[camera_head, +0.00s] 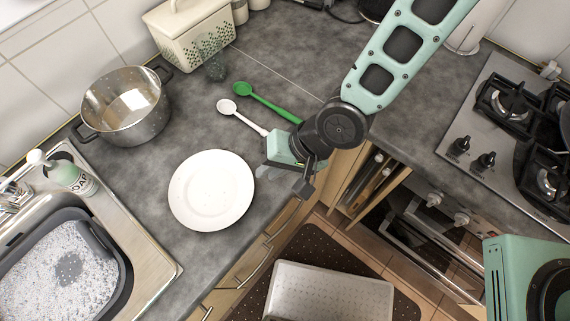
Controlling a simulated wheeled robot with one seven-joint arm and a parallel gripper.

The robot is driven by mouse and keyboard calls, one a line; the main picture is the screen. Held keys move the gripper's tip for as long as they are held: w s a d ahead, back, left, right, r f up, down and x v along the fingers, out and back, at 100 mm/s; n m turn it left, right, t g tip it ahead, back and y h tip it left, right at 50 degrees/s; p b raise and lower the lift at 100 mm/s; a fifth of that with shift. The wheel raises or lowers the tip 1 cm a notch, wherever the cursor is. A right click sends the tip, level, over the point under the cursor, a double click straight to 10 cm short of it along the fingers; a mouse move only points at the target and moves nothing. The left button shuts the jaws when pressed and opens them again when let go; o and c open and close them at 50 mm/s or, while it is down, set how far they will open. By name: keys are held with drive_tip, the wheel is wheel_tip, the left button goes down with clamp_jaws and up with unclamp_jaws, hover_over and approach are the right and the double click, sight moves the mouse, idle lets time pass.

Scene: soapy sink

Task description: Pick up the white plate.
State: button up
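The white plate (211,191) lies flat on the grey counter, right of the sink, with nothing on it but a few small specks. My gripper (283,181) is to the right of the plate, near the counter's front edge, and apart from it. Its two fingers are spread and nothing shows between them. The plate is in full view.
A steel pot (125,107) stands behind the plate. A white spoon (240,115) and a green spoon (266,101) lie behind my gripper. A gas hob (489,133) is right.

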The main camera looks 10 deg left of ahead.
sight(250, 186)
drive_tip(key=b+x, duration=0.4)
drive_tip(key=x, duration=0.3)
drive_tip(key=shift+s+a+f+b, duration=0.1)
drive_tip(key=shift+f+b, duration=0.1)
drive_tip(key=shift+b, duration=0.1)
drive_tip(key=shift+c, duration=0.4)
clamp_jaws()
